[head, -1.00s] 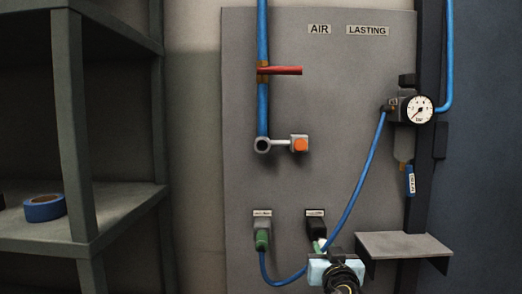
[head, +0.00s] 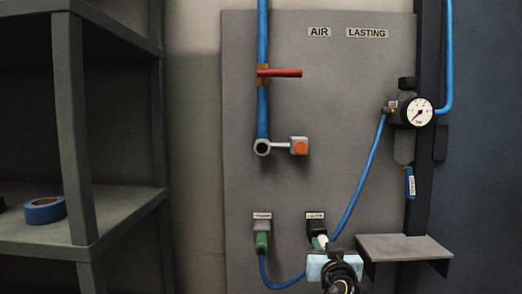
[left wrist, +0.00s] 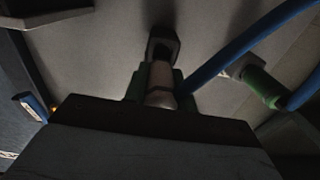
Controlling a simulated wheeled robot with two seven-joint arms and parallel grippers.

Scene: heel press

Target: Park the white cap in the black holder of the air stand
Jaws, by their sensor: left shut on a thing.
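The white cap (head: 322,241) is just below the black holder (head: 315,225) on the grey air stand panel (head: 340,110). My left gripper (head: 319,243) comes up from the bottom and is shut on the cap. In the left wrist view, green fingertips (left wrist: 160,88) flank the cap (left wrist: 160,75), whose far end points at the black holder (left wrist: 163,45) and reaches its mouth. I cannot tell whether the cap touches it or sits inside. My right gripper is not in view.
A grey holder (head: 262,221) to the left carries a green connector (head: 262,243) on a blue hose (head: 352,192), which passes close to my left gripper. A small grey shelf (head: 403,246) juts out at right. A shelf rack with blue tape (head: 45,210) stands at left.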

